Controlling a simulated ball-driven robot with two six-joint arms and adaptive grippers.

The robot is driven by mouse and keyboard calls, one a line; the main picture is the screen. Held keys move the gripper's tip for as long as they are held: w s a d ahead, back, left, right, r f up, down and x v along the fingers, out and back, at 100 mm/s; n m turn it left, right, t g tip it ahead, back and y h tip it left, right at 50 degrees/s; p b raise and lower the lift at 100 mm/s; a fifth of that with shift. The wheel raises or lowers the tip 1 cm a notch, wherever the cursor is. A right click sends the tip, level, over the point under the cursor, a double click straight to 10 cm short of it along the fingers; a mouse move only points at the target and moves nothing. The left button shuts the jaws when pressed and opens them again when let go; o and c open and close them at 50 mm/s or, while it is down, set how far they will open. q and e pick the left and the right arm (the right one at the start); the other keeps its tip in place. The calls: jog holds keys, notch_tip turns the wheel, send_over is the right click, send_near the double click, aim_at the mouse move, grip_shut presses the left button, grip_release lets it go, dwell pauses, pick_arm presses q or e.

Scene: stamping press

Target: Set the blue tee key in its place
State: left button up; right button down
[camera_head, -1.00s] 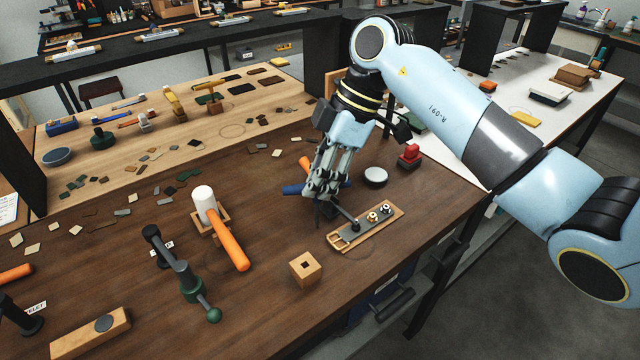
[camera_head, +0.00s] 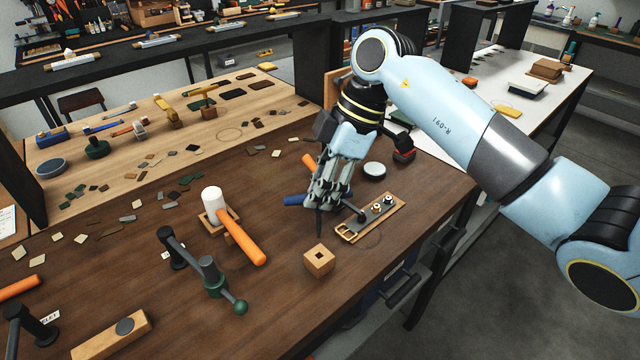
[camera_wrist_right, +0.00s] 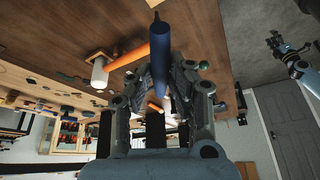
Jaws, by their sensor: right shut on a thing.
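The blue tee key (camera_head: 295,199) has a blue cross handle and a dark shaft pointing down. My right gripper (camera_head: 322,193) is shut on it and holds it above the brown bench. In the right wrist view the blue handle (camera_wrist_right: 160,68) lies between the fingers (camera_wrist_right: 161,80). A small wooden block with a square hole (camera_head: 318,262) stands in front of the shaft, nearer the bench's front edge. The shaft's lower end is behind and above the block, apart from it.
A wooden plate with metal fittings (camera_head: 352,237) lies right of the key. A white-headed mallet (camera_head: 240,238) and a green-handled tool (camera_head: 216,284) are to the left. A round grey disc (camera_head: 374,169) and a red stamp (camera_head: 403,156) stand behind right.

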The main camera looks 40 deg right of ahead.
jog(key=shift+f+b, duration=1.25)
jog(key=shift+f, duration=1.05)
jog(key=shift+d+r, duration=0.1)
jog(key=shift+p, duration=0.4)
jog(key=shift+p, duration=0.35)
jog(key=shift+f, duration=0.3)
jog(key=shift+f+b, duration=1.15)
jog(key=shift+f, duration=0.75)
